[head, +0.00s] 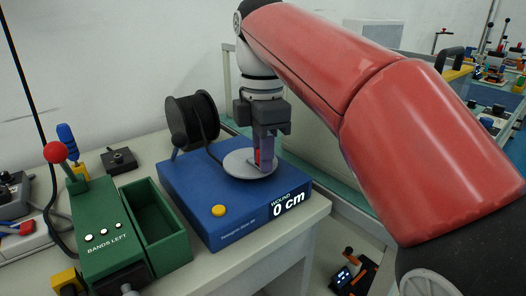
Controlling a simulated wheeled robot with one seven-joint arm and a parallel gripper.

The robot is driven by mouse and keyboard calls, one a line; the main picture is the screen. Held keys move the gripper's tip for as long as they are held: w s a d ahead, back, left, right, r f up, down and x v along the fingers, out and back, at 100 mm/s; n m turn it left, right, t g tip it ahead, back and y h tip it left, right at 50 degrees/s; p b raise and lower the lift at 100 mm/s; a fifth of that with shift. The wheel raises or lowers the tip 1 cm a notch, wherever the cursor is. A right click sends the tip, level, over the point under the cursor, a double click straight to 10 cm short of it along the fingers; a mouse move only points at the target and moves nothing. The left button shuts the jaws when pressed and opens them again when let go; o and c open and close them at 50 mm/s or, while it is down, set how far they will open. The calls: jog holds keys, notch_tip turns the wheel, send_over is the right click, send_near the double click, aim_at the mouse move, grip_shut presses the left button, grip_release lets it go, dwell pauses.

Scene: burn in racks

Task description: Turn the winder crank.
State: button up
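The winder is a blue box (235,215) on the table, with a round grey disc (237,167) on top. Its front display (290,203) reads "WOUND 0 cm". My gripper (263,160) points down over the right part of the disc, its fingers at a small red piece (257,157) that looks like the crank's handle. The fingers hide most of this piece. I cannot tell whether they are closed on it or only around it.
A black cable spool (192,120) stands behind the winder, and a yellow button (218,210) is on its top. A green box (102,238) with a red-knobbed lever (55,152) and an open green bin (158,215) stand to the left. The table's front edge is close.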

grip_shut()
